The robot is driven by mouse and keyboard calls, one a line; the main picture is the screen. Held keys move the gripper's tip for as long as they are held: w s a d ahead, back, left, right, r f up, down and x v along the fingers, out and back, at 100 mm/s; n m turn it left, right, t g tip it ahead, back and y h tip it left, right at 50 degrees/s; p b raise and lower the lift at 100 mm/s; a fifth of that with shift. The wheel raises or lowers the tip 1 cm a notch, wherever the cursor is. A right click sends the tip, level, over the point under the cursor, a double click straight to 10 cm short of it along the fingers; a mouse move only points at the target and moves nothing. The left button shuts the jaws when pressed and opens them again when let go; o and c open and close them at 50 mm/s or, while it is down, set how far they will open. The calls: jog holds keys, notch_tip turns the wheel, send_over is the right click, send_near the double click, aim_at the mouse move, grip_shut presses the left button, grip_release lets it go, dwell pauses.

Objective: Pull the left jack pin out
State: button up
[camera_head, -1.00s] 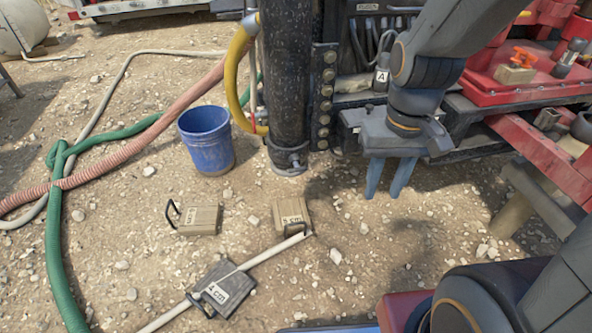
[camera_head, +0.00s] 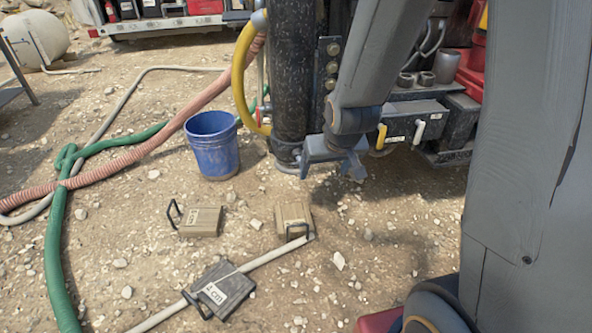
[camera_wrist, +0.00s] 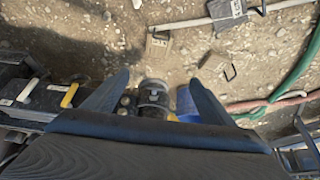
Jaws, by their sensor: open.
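My gripper (camera_head: 332,165) is at the lower right side of the thick dark post (camera_head: 289,85), empty, with its fingers apart. In the wrist view, my gripper (camera_wrist: 157,78) frames the post's round foot (camera_wrist: 153,98) between its fingers, but I cannot tell whether they touch. To its right in the head view, a dark box has a yellow handle (camera_head: 381,137) and a cream handle (camera_head: 419,131). They also show at the left of the wrist view, as a yellow handle (camera_wrist: 70,94) and a cream handle (camera_wrist: 26,90). I cannot tell which part is the left jack pin.
A blue bucket (camera_head: 213,145) and a yellow hose (camera_head: 238,75) stand close left of the post. Tan blocks (camera_head: 201,221) (camera_head: 294,217) and a dark block (camera_head: 222,287) with a pale pipe lie in front. Green and pink hoses cross the left ground.

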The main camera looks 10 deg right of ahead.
jog(key=w+f+t+b, duration=0.5)
jog(key=w+f+b, duration=0.5)
jog(key=w, duration=0.5)
jog(key=t+b, duration=0.7)
jog(key=b, duration=0.3)
send_near(299, 158)
jog(key=w+f, duration=0.2)
jog(key=w, duration=0.2)
jog(key=shift+w+d+b, duration=0.1)
jog(key=shift+w+b, duration=1.05)
jog(key=shift+w, duration=2.75)
jog(key=shift+r, duration=0.1)
jog(key=shift+c, duration=0.2)
